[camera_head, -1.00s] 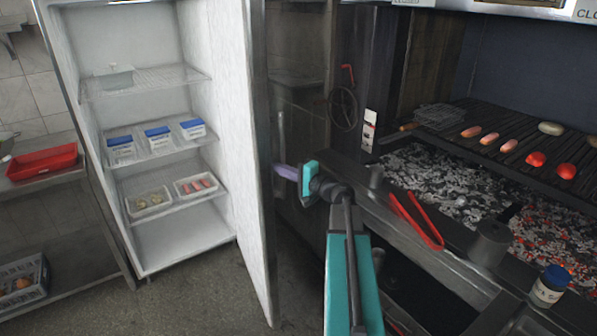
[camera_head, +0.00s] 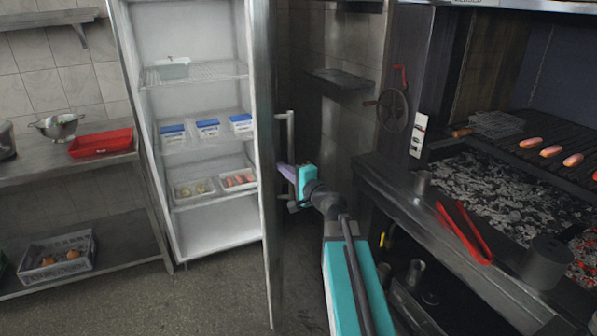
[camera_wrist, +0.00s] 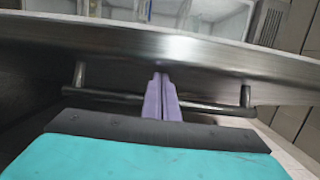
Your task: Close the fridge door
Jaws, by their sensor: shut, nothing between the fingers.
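The fridge (camera_head: 217,232) stands open, with its lit white inside and shelves showing in the head view. Its door (camera_head: 267,200) stands out toward me, seen nearly edge-on. A metal bar handle (camera_head: 291,135) is on the door's outer face, and the handle also shows in the wrist view (camera_wrist: 215,106). My gripper (camera_head: 286,172) is at the outer side of the door by the handle. In the wrist view its purple fingers (camera_wrist: 162,100) are together, empty, and cross the handle bar toward the door face. I cannot tell whether the fingertips touch the door.
The grill counter (camera_head: 400,190) with red tongs (camera_head: 466,236) stands close on the right. A steel table (camera_head: 40,170) with a red tray (camera_head: 101,143) and a colander (camera_head: 57,127) is on the left. Floor before the fridge is clear.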

